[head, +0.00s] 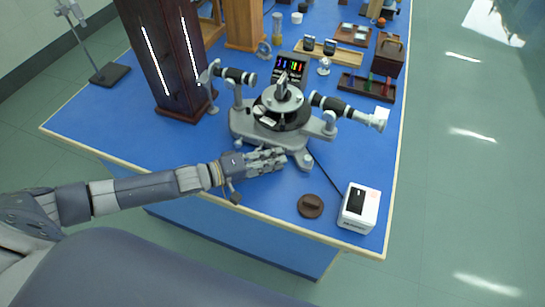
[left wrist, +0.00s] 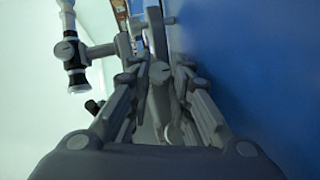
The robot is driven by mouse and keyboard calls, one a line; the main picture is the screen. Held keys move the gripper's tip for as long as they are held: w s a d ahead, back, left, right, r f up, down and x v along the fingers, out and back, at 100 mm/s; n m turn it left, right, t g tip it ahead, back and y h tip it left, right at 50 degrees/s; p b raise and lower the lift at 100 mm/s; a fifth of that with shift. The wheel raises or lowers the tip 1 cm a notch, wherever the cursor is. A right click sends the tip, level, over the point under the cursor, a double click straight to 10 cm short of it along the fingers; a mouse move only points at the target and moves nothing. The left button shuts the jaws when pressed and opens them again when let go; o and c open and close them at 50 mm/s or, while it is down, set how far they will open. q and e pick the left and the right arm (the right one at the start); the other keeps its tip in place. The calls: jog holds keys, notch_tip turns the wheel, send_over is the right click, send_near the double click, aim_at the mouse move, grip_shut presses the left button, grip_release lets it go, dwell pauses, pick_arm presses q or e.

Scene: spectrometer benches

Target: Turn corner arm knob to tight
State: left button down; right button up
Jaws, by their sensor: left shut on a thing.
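The grey spectrometer (head: 240,122) stands on the blue bench, with a dark round table and two black-and-silver telescope tubes on its arms. My left gripper (head: 279,157) reaches in from the left to the front of its base, low over the bench, beside the front corner foot (head: 304,160). In the left wrist view the fingers (left wrist: 168,85) are closed around a small grey part, which I take to be the corner arm knob (left wrist: 160,72). The fingers hide most of it, and its turn position cannot be read. My right gripper is not in view.
A brown round cap (head: 311,206) and a white box (head: 359,208) lie at the bench's front right. A dark wooden lamp housing (head: 165,55) stands at the left. Trays and small optics fill the back. The bench's front left is clear.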

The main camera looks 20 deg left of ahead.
pick_arm(q)
jog(key=m+y+p, duration=0.1)
jog(key=y+p, duration=0.1)
jog(key=p, duration=0.3)
jog(key=d+r+m+g+y+p, duration=0.1)
jog(key=m+y+p, duration=0.1)
jog(key=p, duration=0.4)
jog(key=m+y+p, duration=0.1)
jog(key=y+p, duration=0.2)
jog(key=p, duration=0.3)
jog(key=shift+d+r+m+g, duration=0.15)
jog(key=shift+r+m+g, duration=0.15)
jog(key=shift+r+m, duration=0.1)
jog(key=shift+d+m+y+p, duration=0.15)
jog(key=shift+m+y+p, duration=0.15)
jog(key=shift+y+p, duration=0.35)
jog(key=shift+f+m+y, duration=0.15)
jog(key=shift+m+y, duration=0.15)
jog(key=shift+y, duration=0.15)
jog(key=shift+d+f+m+y, duration=0.15)
jog(key=shift+m+y, duration=0.15)
jog(key=shift+y, duration=0.4)
jog(key=shift+d+m+y+b, duration=0.1)
jog(key=shift+m+y+b, duration=0.3)
jog(key=shift+y, duration=0.4)
jog(key=shift+m+y+b, duration=0.3)
jog(key=shift+y, duration=0.1)
jog(key=c, duration=1.7)
grip_release()
